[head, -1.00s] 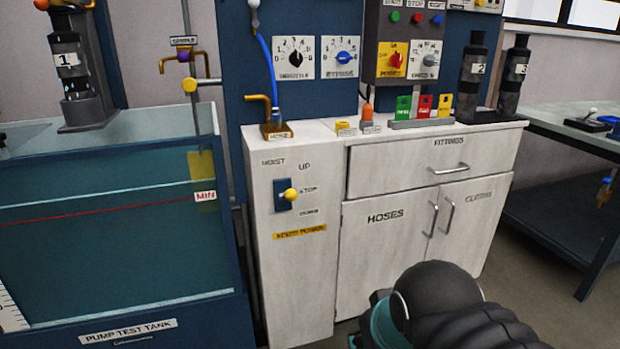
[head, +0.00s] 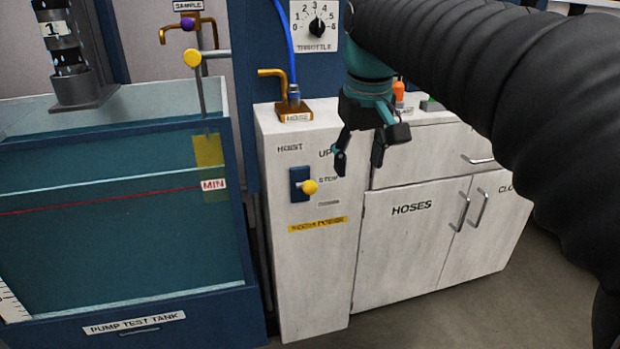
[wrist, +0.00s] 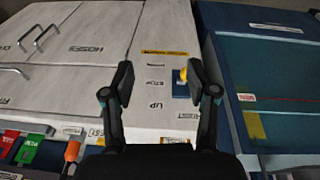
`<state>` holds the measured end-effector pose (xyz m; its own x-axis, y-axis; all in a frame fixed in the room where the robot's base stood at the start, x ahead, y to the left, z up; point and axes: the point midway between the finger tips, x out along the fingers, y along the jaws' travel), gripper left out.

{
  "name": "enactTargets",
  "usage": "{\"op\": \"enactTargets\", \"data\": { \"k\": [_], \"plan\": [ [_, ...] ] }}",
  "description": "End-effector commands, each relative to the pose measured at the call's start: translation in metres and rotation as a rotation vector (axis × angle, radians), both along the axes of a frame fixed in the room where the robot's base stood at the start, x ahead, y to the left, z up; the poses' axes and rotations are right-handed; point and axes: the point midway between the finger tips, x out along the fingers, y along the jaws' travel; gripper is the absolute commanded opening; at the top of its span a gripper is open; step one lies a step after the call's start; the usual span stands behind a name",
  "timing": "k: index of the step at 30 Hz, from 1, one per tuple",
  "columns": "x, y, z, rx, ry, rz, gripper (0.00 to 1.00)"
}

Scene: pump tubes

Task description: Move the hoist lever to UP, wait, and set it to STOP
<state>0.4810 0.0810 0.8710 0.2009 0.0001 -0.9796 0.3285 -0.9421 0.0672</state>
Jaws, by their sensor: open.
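The hoist lever has a yellow knob (head: 310,187) on a dark blue plate (head: 298,184) on the white cabinet's narrow front panel. The knob is level with the STOP label, below UP. My gripper (head: 358,165) is open and empty, above and right of the knob in the head view, its fingers pointing down. In the wrist view the knob (wrist: 183,74) shows near the right finger of my open gripper (wrist: 160,85), upside down. I cannot tell how far the fingers are from the panel.
The pump test tank (head: 120,235) stands to the left of the panel. A brass hose fitting (head: 293,110) stands on the cabinet top above the lever. Cabinet doors marked HOSES (head: 410,235) and a drawer handle (head: 478,159) are to the right. The floor in front is clear.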

Motion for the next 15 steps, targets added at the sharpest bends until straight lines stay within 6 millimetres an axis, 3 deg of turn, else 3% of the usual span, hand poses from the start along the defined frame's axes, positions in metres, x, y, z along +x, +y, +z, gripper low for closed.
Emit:
{"op": "enactTargets", "data": {
  "k": [1, 6, 15],
  "plan": [
    [0.017, 0.012, 0.004, -0.009, 0.022, 0.028, 0.58],
    [0.057, 0.048, 0.015, -0.044, 0.091, 0.106, 0.58],
    [0.089, 0.088, 0.017, -0.081, 0.164, 0.188, 0.58]
  ]
}}
